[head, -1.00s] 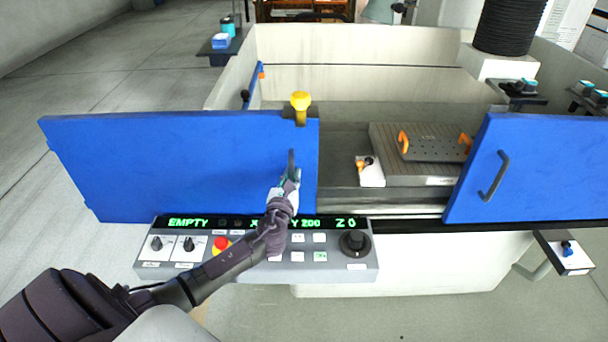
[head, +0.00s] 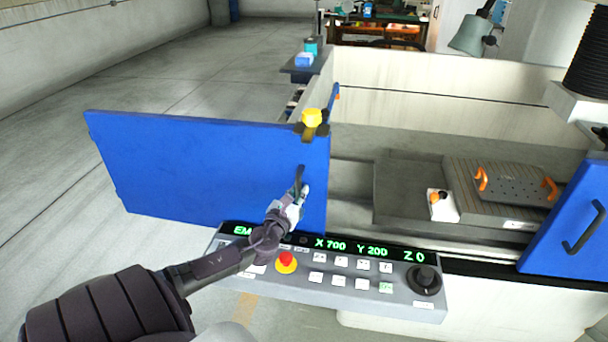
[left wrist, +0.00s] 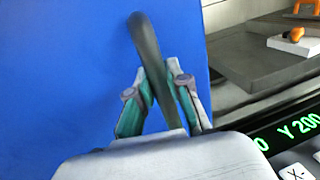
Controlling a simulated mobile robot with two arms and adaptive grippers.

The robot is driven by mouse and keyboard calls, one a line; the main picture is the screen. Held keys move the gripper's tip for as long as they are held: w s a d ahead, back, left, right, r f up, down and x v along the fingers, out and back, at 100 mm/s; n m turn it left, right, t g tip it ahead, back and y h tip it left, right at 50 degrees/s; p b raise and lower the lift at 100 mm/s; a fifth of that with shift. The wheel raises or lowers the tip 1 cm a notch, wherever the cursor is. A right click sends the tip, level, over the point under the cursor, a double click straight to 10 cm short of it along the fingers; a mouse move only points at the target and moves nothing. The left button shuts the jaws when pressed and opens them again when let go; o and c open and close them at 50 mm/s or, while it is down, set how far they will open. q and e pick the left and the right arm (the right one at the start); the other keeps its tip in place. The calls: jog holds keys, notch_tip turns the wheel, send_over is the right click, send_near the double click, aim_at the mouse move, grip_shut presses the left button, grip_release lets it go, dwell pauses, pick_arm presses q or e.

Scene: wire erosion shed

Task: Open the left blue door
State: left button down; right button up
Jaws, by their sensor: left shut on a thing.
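The left blue door (head: 210,165) stands to the left of the machine's opening in the head view, with a dark handle (head: 299,178) near its right edge. A yellow knob (head: 312,118) sits on a bracket at its top right corner. My left gripper (head: 298,196) is shut on this handle. In the left wrist view the handle (left wrist: 150,50) runs between the two green-padded fingers (left wrist: 160,98), in front of the blue door (left wrist: 70,70). The lower end of the handle is hidden by the gripper. My right gripper is in neither view.
A control panel (head: 330,292) with buttons and a red stop button (head: 286,260) lies just below my left arm. The right blue door (head: 575,215) is at the right. Between the doors the tank shows a plate with orange handles (head: 515,187). Open floor lies at the left.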

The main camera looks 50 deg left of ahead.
pick_arm(q)
jog(key=c, duration=1.1)
grip_release()
jog(key=shift+s+d+f, duration=0.1)
jog(key=shift+s+d, duration=0.1)
jog(key=shift+s, duration=0.25)
jog(key=v, duration=1.1)
